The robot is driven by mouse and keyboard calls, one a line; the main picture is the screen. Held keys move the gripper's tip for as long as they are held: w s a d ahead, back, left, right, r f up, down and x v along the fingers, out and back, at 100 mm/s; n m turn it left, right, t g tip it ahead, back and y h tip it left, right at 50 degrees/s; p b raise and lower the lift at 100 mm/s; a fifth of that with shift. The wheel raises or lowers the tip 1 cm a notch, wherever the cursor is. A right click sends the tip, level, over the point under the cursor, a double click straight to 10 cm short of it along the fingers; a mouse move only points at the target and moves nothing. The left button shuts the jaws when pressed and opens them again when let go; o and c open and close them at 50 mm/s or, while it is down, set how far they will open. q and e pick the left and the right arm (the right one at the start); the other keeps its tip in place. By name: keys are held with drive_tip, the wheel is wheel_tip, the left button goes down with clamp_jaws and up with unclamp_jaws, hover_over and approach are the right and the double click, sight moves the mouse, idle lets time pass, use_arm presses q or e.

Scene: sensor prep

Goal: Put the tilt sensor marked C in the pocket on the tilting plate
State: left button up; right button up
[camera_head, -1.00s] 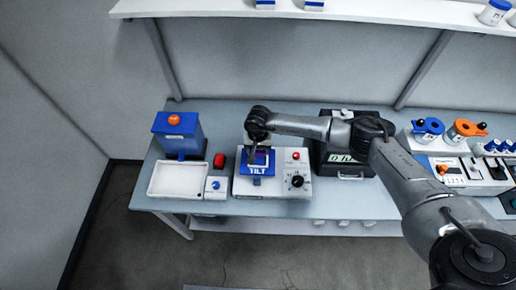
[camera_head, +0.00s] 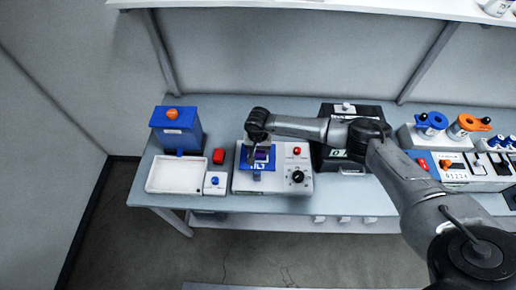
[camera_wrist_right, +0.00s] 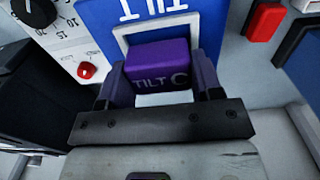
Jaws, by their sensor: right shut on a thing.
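The tilt sensor marked C (camera_wrist_right: 160,68) is a purple block with "TILT C" on its face, large in the right wrist view. My right gripper (camera_wrist_right: 162,88) is shut on it, with one finger on each side. The blue tilting plate (camera_wrist_right: 108,35), lettered TILT, lies just beyond, and its pale-rimmed pocket shows around the sensor. I cannot tell how far the sensor is inside the pocket. In the head view my right gripper (camera_head: 257,164) points down over the tilting plate (camera_head: 244,163) and hides part of it. My left gripper is not in view.
The plate's white base has a dial (camera_head: 297,177) and a red button (camera_head: 297,151). To its left are a white tray (camera_head: 174,187), a blue box with an orange knob (camera_head: 176,136) and a red block (camera_head: 219,156). A black case (camera_head: 329,157) stands close on the right.

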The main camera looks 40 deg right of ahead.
drive_tip(key=shift+f+b, duration=0.1)
drive_tip(key=shift+b, duration=0.3)
idle(0.8)
drive_tip(key=shift+f+b, duration=0.25)
drive_tip(key=shift+b, duration=0.1)
idle(0.4)
drive_tip(key=shift+b, duration=0.3)
idle(0.4)
drive_tip(key=shift+f+b, duration=0.25)
drive_tip(key=shift+b, duration=0.2)
idle(0.3)
idle(0.6)
drive_tip(key=shift+f+b, duration=0.2)
drive_tip(key=shift+b, duration=0.1)
